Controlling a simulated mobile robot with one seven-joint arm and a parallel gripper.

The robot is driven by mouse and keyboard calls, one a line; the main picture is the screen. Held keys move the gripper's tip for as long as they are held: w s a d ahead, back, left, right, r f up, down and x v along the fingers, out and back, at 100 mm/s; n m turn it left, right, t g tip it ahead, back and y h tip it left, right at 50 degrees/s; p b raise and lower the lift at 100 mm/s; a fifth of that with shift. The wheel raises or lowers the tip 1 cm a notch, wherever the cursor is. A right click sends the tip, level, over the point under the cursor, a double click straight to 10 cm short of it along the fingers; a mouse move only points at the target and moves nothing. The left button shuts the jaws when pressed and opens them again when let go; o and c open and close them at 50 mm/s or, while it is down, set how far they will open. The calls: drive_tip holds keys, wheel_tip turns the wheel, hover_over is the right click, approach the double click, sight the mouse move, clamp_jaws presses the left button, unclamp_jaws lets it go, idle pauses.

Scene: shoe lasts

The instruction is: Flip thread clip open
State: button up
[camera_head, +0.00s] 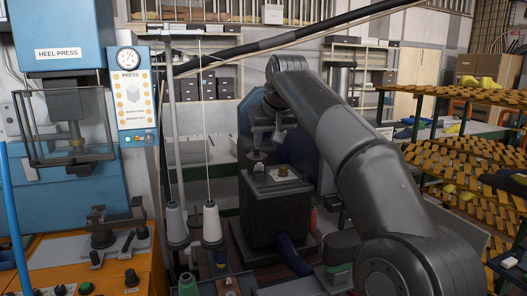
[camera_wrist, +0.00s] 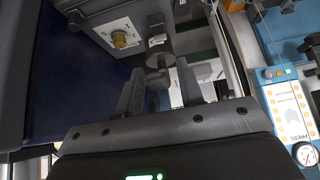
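My gripper (camera_wrist: 160,68) has its two dark fingers spread apart in the wrist view. A small grey rounded part (camera_wrist: 157,80) shows in the gap between them, with a grey disc (camera_wrist: 161,58) just beyond; I cannot tell whether either finger touches them. In the head view my gripper (camera_head: 268,137) points down above the dark machine block (camera_head: 267,212).
Two white thread cones (camera_head: 211,222) stand left of the machine block, with a thread running up beside a metal pole (camera_head: 173,130). The blue heel press (camera_head: 63,40) is at the left. Racks of wooden slats (camera_head: 465,150) stand at the right. Shelves line the back.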

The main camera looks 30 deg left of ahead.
drive_tip(key=shift+v, duration=0.9)
drive_tip(key=shift+f, duration=0.1)
drive_tip(key=t+y, duration=0.8)
approach(258, 167)
drive_tip(key=x, duration=0.3)
drive_tip(key=r+x, duration=0.1)
drive_tip(key=x, duration=0.5)
drive_tip(key=shift+w+r, duration=0.15)
drive_tip(key=shift+r, duration=0.1)
clamp_jaws()
